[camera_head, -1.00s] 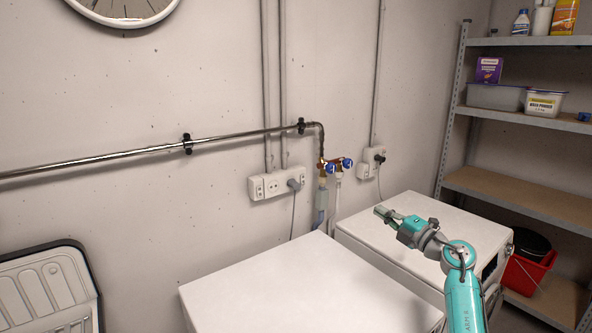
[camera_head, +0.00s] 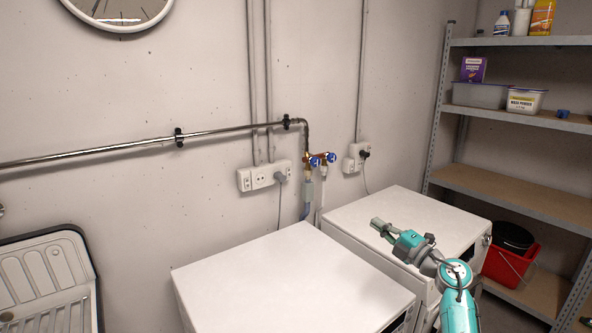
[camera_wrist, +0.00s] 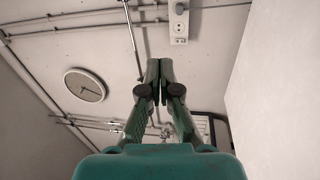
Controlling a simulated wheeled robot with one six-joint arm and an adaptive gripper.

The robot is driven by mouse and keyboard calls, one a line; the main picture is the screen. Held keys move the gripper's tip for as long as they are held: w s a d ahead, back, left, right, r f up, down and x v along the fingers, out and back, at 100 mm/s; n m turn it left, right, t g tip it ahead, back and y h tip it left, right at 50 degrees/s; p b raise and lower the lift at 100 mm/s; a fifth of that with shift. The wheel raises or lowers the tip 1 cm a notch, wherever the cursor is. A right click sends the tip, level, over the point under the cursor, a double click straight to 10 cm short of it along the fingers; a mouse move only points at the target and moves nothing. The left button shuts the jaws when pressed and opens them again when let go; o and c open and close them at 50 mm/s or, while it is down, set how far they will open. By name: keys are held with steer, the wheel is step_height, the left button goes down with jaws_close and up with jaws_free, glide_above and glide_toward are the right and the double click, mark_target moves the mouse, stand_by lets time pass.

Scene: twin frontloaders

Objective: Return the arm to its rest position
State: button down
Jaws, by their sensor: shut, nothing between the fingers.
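My gripper (camera_head: 376,223) is at the end of my teal and grey arm, in front of the right-hand white machine in the head view. It points to the upper left. In the wrist view, my gripper (camera_wrist: 159,62) has its two dark fingers together with nothing between them. How far it is from the machine tops cannot be told exactly.
Two white frontloaders, the left one (camera_head: 285,275) and the right one (camera_head: 395,205), stand by the wall. Taps (camera_head: 318,160), sockets (camera_head: 264,177) and a pipe (camera_head: 90,152) are behind. Metal shelves (camera_head: 520,188) and a red bucket (camera_head: 505,265) stand right. A sink (camera_head: 45,275) is left.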

steer(key=s+a+f+m+t+h, duration=0.15)
steer(key=s+f+m, duration=0.25)
steer(key=s+f, duration=0.45)
steer(key=s+a+f+m+t+h, duration=0.1)
steer(key=s+a+f+m+t, duration=0.15)
steer(key=s+f, duration=0.65)
steer(key=s+a+f+m+t+h, duration=0.1)
steer(key=s+a+f+m+h, duration=0.25)
steer(key=s, duration=0.95)
steer(key=s+d+m+g+h, duration=0.1)
steer(key=s+m, duration=0.6)
steer(key=s, duration=1.3)
steer(key=s+d+m+g+h, duration=0.1)
steer(key=s+m+g+h, duration=0.3)
steer(key=s, duration=1.6)
steer(key=m+g, duration=0.1)
steer(key=m, duration=0.2)
steer(key=shift+d+r+m+h, duration=0.25)
steer(key=shift+d+m+h, duration=0.05)
